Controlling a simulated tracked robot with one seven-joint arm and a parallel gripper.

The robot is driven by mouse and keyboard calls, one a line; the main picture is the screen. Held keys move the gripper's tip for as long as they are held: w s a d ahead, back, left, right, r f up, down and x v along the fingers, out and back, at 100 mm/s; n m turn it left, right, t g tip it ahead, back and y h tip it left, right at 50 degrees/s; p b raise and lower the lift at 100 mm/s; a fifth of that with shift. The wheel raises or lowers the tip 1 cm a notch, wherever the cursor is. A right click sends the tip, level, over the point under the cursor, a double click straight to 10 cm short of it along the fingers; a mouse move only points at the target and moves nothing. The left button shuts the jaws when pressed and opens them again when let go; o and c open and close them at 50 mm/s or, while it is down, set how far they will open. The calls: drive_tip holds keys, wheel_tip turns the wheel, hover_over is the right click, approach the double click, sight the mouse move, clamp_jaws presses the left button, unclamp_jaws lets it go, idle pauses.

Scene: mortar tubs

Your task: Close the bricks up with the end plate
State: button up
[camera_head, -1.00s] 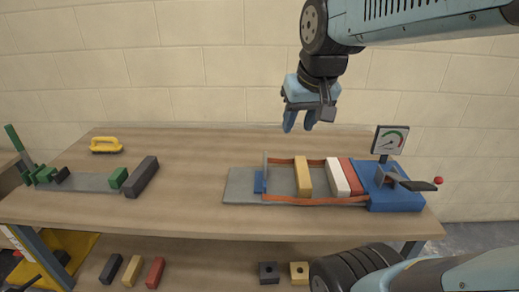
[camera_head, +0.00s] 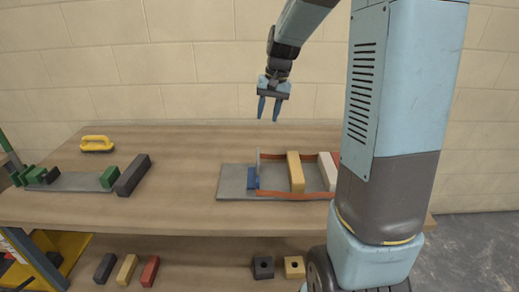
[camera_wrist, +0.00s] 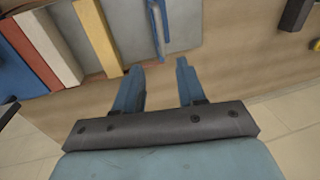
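The end plate (camera_head: 257,172), a thin upright plate with a blue foot, stands on the grey base (camera_head: 233,182). A gap separates it from the yellow brick (camera_head: 295,173). The white brick (camera_head: 327,168) stands right of the yellow one. In the wrist view the end plate (camera_wrist: 160,25) lies just beyond my fingertips, and the yellow brick (camera_wrist: 97,38), white brick (camera_wrist: 47,45) and red brick (camera_wrist: 25,50) are left of it. My gripper (camera_head: 269,110) is open and empty, above and behind the plate; its spread fingers show in the wrist view (camera_wrist: 158,72).
An orange rail (camera_head: 297,196) runs along the bricks' near side. My arm hides the right part of the fixture in the head view. A dark bar (camera_head: 132,175), green blocks (camera_head: 108,177) and a yellow-handled tool (camera_head: 97,144) lie left. The table between is clear.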

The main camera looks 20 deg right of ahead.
drive_tip(key=w+f, duration=0.1)
approach(258, 153)
drive_tip(key=f, duration=0.5)
drive_tip(key=a+f, duration=0.1)
drive_tip(key=f, duration=0.2)
drive_tip(key=shift+w+a, duration=0.1)
drive_tip(key=shift+w, duration=0.15)
clamp_jaws()
idle(0.6)
